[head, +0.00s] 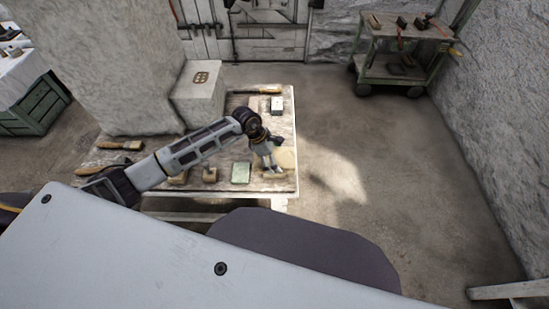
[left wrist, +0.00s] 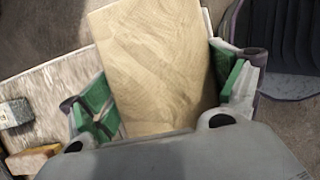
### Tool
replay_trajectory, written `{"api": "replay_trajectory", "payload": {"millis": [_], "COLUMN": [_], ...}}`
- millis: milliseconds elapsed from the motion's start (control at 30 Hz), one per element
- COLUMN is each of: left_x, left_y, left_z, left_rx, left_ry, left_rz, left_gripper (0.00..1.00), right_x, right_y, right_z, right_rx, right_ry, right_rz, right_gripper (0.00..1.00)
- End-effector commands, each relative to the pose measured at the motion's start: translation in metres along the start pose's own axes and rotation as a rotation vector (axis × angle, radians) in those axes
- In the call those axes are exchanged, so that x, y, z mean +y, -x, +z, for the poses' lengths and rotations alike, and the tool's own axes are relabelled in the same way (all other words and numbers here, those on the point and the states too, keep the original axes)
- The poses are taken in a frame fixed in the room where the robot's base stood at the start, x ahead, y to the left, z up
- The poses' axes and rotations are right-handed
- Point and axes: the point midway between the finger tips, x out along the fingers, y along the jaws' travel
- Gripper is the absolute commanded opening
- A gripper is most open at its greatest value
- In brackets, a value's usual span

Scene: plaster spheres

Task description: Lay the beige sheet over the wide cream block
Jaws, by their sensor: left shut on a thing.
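The beige sheet (left wrist: 155,62), flat with a wood-like grain, is between the green-padded fingers of my left gripper (left wrist: 165,92) in the left wrist view. It reaches well past the fingertips. In the head view, my left gripper (head: 271,167) points down over the right front part of the table. A beige patch of the sheet (head: 287,158) shows beside it there. My gripper is shut on the sheet. I cannot pick out the wide cream block for certain; the sheet and my gripper hide part of the tabletop. My right gripper is not in view.
The worktable (head: 233,110) holds a pale green block (head: 241,172), a small brown block (head: 210,174), a brush (head: 120,145) and a long-handled tool (head: 258,91). A large pale cube (head: 200,98) stands at its back left. The floor to the right is clear up to a cart (head: 400,75).

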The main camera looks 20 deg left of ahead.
Motion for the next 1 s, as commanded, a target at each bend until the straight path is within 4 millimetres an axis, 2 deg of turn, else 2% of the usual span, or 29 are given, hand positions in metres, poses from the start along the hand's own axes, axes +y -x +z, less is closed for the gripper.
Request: {"api": "replay_trajectory", "payload": {"millis": [500,533,600,1000], "left_x": [0.0004,0.0004,0.0004,-0.0004], "left_y": [-0.0057,-0.0057,-0.0054,-0.0061], "left_z": [-0.0022,-0.0022,-0.0021,-0.0027], "left_rx": [-0.001,-0.001,-0.001,0.001], "left_ry": [0.0,0.0,0.0,0.0], "left_rz": [0.001,0.001,0.001,-0.001], "left_gripper": [0.57,0.9,0.99,1.0], "right_x": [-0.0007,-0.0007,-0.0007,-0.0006], "right_y": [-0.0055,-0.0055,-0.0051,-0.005], "right_z": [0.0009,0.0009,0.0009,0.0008], "right_rx": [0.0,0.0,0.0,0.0], "right_ry": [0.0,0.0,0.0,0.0], "right_rz": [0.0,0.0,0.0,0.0], "right_gripper": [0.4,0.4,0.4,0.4]}}
